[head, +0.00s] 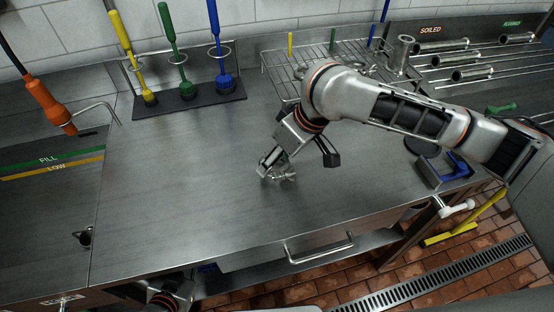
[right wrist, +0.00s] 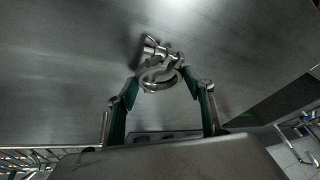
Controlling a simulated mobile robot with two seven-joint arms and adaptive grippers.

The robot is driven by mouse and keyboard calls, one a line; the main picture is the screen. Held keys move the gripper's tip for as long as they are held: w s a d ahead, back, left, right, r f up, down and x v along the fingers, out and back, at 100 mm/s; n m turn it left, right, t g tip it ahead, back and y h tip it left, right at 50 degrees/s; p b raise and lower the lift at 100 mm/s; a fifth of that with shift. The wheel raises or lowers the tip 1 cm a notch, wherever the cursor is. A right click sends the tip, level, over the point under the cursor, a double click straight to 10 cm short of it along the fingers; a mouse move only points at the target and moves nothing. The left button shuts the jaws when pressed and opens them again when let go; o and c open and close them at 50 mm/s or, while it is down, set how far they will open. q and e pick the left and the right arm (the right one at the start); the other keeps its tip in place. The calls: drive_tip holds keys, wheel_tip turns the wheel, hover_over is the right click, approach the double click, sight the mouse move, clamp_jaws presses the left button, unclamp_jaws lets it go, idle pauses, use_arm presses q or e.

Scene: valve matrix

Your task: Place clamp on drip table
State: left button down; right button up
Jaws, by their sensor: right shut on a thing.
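The clamp (head: 283,175) is a small silvery metal ring with a wing nut. My right gripper (head: 272,170) is shut on it, low over the bare middle of the steel worktop (head: 190,205). I cannot tell whether the clamp touches the surface. In the right wrist view the clamp (right wrist: 158,74) sits between the two green-padded fingers of the gripper (right wrist: 161,87), its wing nut pointing away. A wire drying rack (head: 283,66) stands at the back, partly behind my right arm; which surface is the drip table is not marked.
Yellow (head: 121,35), green (head: 169,35) and blue (head: 215,35) brushes stand in a black holder at the back left. Steel pipes (head: 473,75) lie on the SOILED rack at right. A blue-and-grey fixture (head: 443,170) sits on the right edge. The worktop's left half is clear.

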drive_tip(key=shift+f, duration=0.35)
drive_tip(key=o, duration=1.2)
